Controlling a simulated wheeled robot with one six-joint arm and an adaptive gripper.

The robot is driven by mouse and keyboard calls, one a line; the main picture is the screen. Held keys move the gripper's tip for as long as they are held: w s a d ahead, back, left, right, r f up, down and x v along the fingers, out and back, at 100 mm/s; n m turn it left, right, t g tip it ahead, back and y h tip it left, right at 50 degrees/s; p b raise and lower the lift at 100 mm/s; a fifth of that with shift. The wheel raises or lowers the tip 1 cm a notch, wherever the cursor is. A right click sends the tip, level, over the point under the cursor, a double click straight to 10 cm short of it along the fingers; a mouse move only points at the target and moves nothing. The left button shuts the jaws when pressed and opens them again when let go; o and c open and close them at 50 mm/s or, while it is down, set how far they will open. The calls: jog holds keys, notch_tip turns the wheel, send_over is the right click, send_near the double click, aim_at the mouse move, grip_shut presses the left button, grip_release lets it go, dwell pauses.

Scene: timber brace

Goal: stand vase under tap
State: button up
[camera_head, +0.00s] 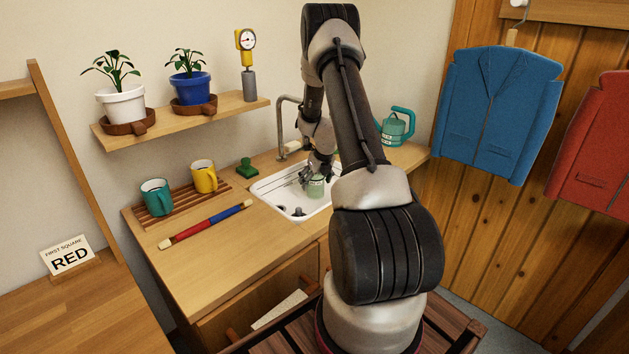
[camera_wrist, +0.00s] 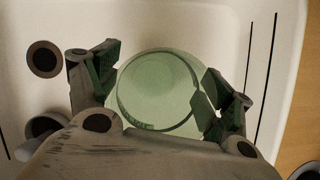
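The vase (camera_head: 316,188) is pale green, clear glass and sits in the white sink (camera_head: 270,192). In the wrist view I look down on the round vase (camera_wrist: 158,92) between my fingers. My gripper (camera_head: 313,174) is low over the sink at the vase; in the wrist view its dark green pads (camera_wrist: 162,85) flank the vase on both sides. I cannot tell whether they press on it. The tap (camera_head: 282,130) rises behind the sink. Its spout end is hard to make out behind my arm, so I cannot tell whether the vase is directly below it.
A teal watering can (camera_head: 395,127) stands right of the sink. A green block-like item (camera_head: 246,168), a red and blue rod (camera_head: 206,225) and a slatted rack with a teal mug (camera_head: 156,196) and yellow mug (camera_head: 204,176) lie left. A shelf (camera_head: 170,131) holds potted plants and a gauge.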

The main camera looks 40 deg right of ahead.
jog(key=shift+s, duration=0.1)
jog(key=d+v, duration=0.1)
jog(key=v, duration=1.1)
jog(key=s+a+r+n+y, duration=0.1)
jog(key=s+a+r+n, duration=0.4)
jog(key=a+r+n, duration=0.45)
jog(key=s+a+r+n, duration=0.6)
jog(key=a+r+n, duration=0.2)
jog(key=r, duration=0.2)
jog(key=s+a+r+n, duration=0.2)
jog(key=s+a+n, duration=0.2)
jog(key=s+n, duration=0.6)
jog(key=s+a+r+n, duration=0.3)
jog(key=s+a+n, duration=0.1)
jog(key=s+n, duration=0.6)
jog(key=shift+s, duration=0.8)
